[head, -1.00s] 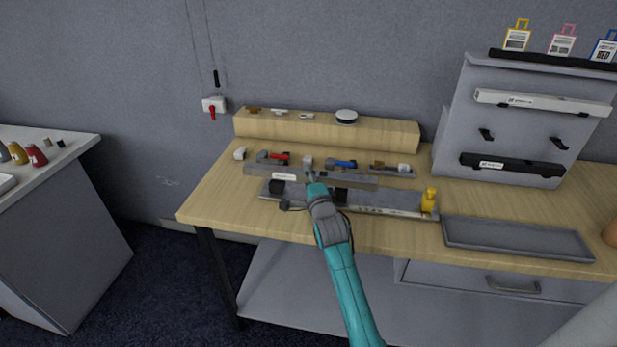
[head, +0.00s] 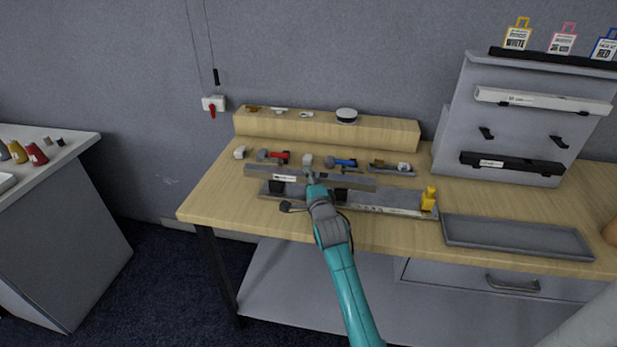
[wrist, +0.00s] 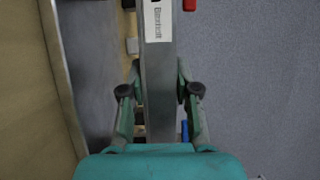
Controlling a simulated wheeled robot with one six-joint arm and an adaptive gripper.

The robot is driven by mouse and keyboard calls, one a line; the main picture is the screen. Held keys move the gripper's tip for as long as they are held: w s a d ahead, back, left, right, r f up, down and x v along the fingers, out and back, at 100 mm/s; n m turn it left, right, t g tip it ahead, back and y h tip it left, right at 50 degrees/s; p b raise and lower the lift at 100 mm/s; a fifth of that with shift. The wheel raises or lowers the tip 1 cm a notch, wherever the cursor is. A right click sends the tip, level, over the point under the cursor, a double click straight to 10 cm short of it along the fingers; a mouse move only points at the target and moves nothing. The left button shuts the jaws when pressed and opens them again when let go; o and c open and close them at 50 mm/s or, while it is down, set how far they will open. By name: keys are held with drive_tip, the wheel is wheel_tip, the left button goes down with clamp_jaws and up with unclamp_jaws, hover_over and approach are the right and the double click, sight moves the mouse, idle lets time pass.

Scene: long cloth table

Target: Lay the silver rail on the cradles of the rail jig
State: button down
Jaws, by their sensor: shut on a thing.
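The silver rail (head: 260,174) is a long grey bar with a white label near its left end in the head view. My gripper (head: 311,178) is shut on it near the middle. In the wrist view the rail (wrist: 158,75) runs upright between the two fingers of my gripper (wrist: 158,88). The rail jig (head: 390,203) is a long grey base with black cradles (head: 276,187) and a yellow piece (head: 429,199) at its right end. The rail appears above and behind the cradles. My gripper hides part of the jig, and the exact gap is unclear.
Red-handled (head: 275,156) and blue-handled (head: 342,162) clamps lie behind the rail, before a wooden ledge (head: 390,134). An empty grey tray (head: 515,238) lies to the right. A grey rack (head: 520,130) stands at the back right, holding a white bar and a black bar.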

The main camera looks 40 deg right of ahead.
drive_tip(key=shift+f, duration=0.35)
drive_tip(key=c, duration=0.8)
unclamp_jaws()
drive_tip(key=shift+o, duration=0.2)
drive_tip(key=shift+s, duration=0.1)
drive_tip(key=v, duration=1.2)
